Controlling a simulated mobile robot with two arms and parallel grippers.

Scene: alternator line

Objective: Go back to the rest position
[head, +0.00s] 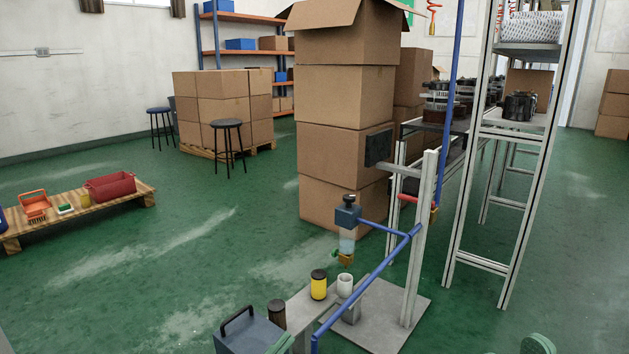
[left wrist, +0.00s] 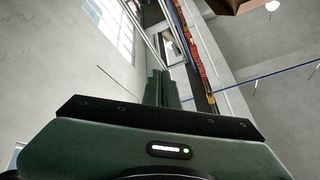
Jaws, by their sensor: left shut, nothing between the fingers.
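My left gripper (left wrist: 162,76) shows in the left wrist view with its two dark green fingers together and nothing between them. The fingers point up toward the walls and ceiling. In the head view only a small green part of it (head: 281,344) shows at the bottom edge, beside a blue-grey box with a handle (head: 250,334). A rounded green part of mine shows at the bottom right of the head view. My right gripper cannot be made out.
A metal stand (head: 418,240) with blue tubes stands ahead. A yellow can (head: 319,285), a white cup (head: 345,285) and a dark can (head: 277,314) are near it. Stacked cartons (head: 345,90) rise behind. A pallet (head: 100,215) lies left. Green floor between is clear.

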